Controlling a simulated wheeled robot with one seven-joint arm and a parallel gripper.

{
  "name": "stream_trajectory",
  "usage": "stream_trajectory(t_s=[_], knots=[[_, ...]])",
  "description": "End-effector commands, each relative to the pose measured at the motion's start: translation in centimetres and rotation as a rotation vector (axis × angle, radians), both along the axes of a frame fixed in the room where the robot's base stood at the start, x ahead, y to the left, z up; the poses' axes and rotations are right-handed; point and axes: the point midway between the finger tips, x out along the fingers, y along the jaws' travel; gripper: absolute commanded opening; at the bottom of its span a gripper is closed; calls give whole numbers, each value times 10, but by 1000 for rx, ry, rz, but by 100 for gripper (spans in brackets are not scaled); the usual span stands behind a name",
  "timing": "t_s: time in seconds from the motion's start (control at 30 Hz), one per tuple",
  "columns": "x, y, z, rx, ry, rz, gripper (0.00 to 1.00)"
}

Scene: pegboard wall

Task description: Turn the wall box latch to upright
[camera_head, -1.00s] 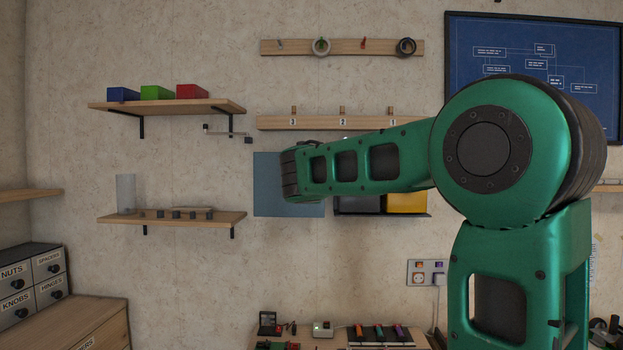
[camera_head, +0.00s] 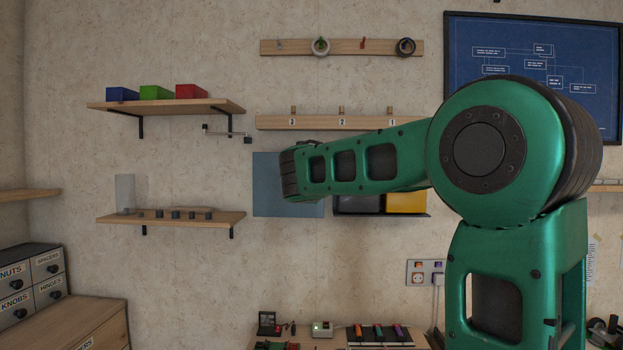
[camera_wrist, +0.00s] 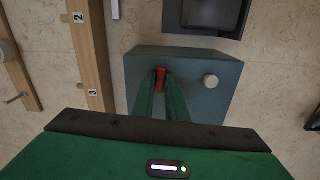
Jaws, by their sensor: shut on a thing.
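The wall box (camera_head: 265,185) is a blue-grey box on the wall, left of centre in the head view, partly covered by my arm. In the wrist view the box (camera_wrist: 226,98) shows its front, with a round pale knob (camera_wrist: 211,81) and a red latch (camera_wrist: 160,76). My gripper (camera_wrist: 161,90) has its two green fingers on either side of the latch and is shut on it. The visible part of the latch runs nearly along the numbered rail's direction; the fingers hide part of it. The head view does not show the fingers.
A numbered wooden peg rail (camera_head: 375,123) runs just above the box. A dark bin (camera_head: 357,204) and a yellow bin (camera_head: 405,202) hang to its right. Wooden shelves (camera_head: 170,106) are at the left. Bare wall lies below the box.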

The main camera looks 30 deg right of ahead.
Motion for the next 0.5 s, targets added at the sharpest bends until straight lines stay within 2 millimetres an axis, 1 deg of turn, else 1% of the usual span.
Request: stream_trajectory(t_s=[0.03, 0.5], knots=[[0, 0, -3, 24, -9, -1, 0], [0, 0, -4, 374, -243, -1, 0]])
